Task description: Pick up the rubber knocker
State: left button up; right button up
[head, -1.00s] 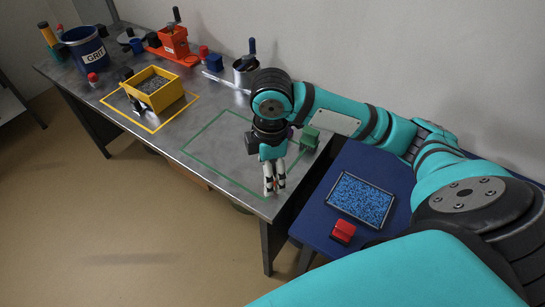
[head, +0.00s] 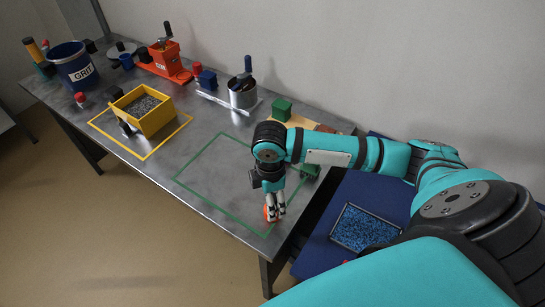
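A small orange-red piece (head: 269,213) shows at the fingertips of my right gripper (head: 275,208), near the front edge of the steel bench, by the corner of the green outline. It may be the rubber knocker, but most of it is hidden by the fingers and its shape is not clear. The gripper points down with its fingers close together. I cannot tell whether they are closed on the piece or just beside it. My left gripper is not in view.
On the steel bench (head: 205,150) stand a yellow box (head: 155,118) of grey grit in a yellow outline, a blue GRIT bucket (head: 75,70), an orange device (head: 168,62) and a metal pot (head: 242,95). A blue tray (head: 362,228) lies right. Most of the green outline is clear.

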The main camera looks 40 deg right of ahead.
notch_tip(320, 180, down, 2)
jog(key=shift+s+d, duration=0.1)
jog(key=f, duration=0.1)
jog(key=f+p, duration=0.1)
jog(key=f, duration=0.1)
jog(key=shift+d+f, duration=0.2)
jog(key=shift+f, duration=0.25)
jog(key=c, duration=0.3)
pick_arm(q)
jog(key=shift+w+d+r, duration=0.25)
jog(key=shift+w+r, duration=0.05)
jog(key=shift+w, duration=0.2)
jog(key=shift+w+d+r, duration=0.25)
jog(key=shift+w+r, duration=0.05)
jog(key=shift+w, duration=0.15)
pick_arm(e)
jog(key=c, duration=0.9)
